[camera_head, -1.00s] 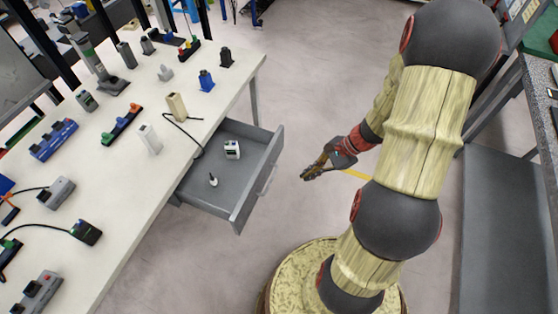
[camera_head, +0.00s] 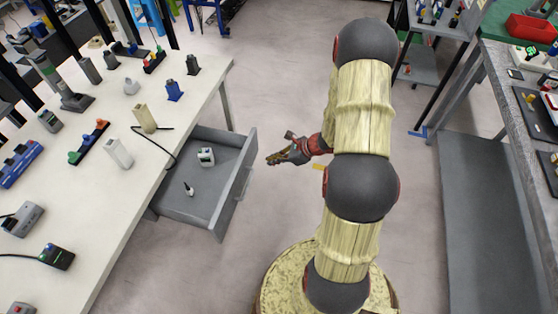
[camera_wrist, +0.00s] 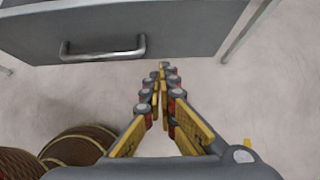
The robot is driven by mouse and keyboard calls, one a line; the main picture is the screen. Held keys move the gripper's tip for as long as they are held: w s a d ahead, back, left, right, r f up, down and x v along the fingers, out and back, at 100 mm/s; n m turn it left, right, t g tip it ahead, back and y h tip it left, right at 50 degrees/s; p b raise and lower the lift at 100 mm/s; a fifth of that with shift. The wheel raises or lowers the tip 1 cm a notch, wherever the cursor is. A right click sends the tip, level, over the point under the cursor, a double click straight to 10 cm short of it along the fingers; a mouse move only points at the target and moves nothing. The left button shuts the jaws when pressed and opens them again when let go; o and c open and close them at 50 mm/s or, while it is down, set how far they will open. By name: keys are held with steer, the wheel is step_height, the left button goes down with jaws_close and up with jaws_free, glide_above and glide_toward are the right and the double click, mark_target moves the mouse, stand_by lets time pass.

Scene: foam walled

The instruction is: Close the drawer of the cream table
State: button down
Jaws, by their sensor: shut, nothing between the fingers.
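The cream table (camera_head: 105,200) stands at the left in the head view. Its grey drawer (camera_head: 205,205) is pulled out on the table's right side. The fingertips point toward the front's lower edge.
Several devices and power strips lie on the tabletop, such as a blue block (camera_head: 174,91) and a beige block (camera_head: 145,119). A grey bench (camera_head: 485,210) is at the right.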

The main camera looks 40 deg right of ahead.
mark_target(249, 164)
steer(key=shift+w+a+f+b, duration=0.45)
steer(key=shift+w+a, duration=0.2)
steer(key=shift+w, duration=0.25)
steer(key=shift+w+a+f+b, duration=0.35)
steer(key=shift+w+a, duration=0.3)
steer(key=shift+w, duration=0.25)
steer(key=shift+w+a+f+b, duration=0.35)
steer(key=shift+w+a+f, duration=0.25)
steer(key=shift+w, duration=0.3)
steer(key=shift+r, duration=0.1)
steer(key=shift+w+a, duration=0.1)
steer(key=shift+w, duration=0.05)
